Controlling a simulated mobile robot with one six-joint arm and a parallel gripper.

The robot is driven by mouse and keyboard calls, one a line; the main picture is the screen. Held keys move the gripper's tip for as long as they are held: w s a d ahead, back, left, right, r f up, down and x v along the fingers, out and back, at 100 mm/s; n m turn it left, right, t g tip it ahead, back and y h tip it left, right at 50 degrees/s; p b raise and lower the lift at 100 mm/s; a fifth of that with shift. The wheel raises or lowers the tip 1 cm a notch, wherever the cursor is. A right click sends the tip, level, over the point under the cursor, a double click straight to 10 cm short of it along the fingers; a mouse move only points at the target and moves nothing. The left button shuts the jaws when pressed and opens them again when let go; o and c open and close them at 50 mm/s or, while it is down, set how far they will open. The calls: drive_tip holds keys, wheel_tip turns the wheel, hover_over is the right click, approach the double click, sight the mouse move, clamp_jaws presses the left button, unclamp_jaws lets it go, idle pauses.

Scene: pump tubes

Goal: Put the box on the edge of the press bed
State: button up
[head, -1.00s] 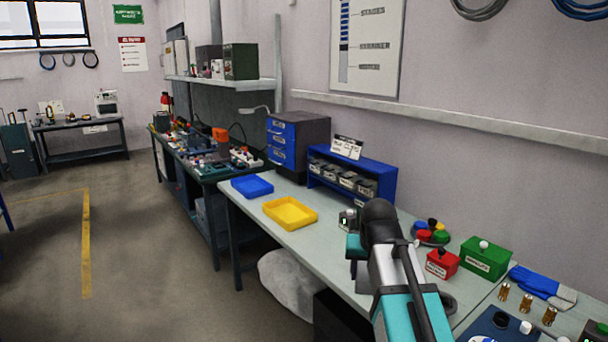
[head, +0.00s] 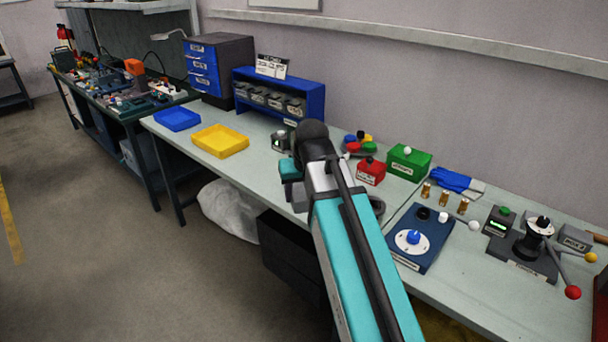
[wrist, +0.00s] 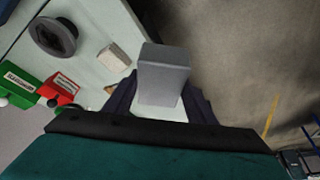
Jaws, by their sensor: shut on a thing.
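A plain grey box (wrist: 163,75) is held between the dark fingers of my gripper (wrist: 162,98) in the wrist view. The floor shows behind its upper right side and the pale bench (wrist: 90,25) lies to its left. The arm's end is over the front part of the bench, left of the red box. A dark lever machine with a red ball knob, which looks like the press (head: 530,248), stands on the right of the bench, well away from my gripper. Its bed is hard to make out.
A red box (head: 371,172), a green box (head: 409,162), blue gloves (head: 455,181) and a blue fixture (head: 418,240) stand between my arm and the lever machine. A yellow tray (head: 220,141) and a blue tray (head: 177,119) are to the left. A beige block (wrist: 113,57) lies near the held box.

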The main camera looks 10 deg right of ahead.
drive_tip(key=s+f, duration=0.4)
drive_tip(key=f, duration=0.1)
drive_tip(key=shift+s, duration=0.2)
idle(0.3)
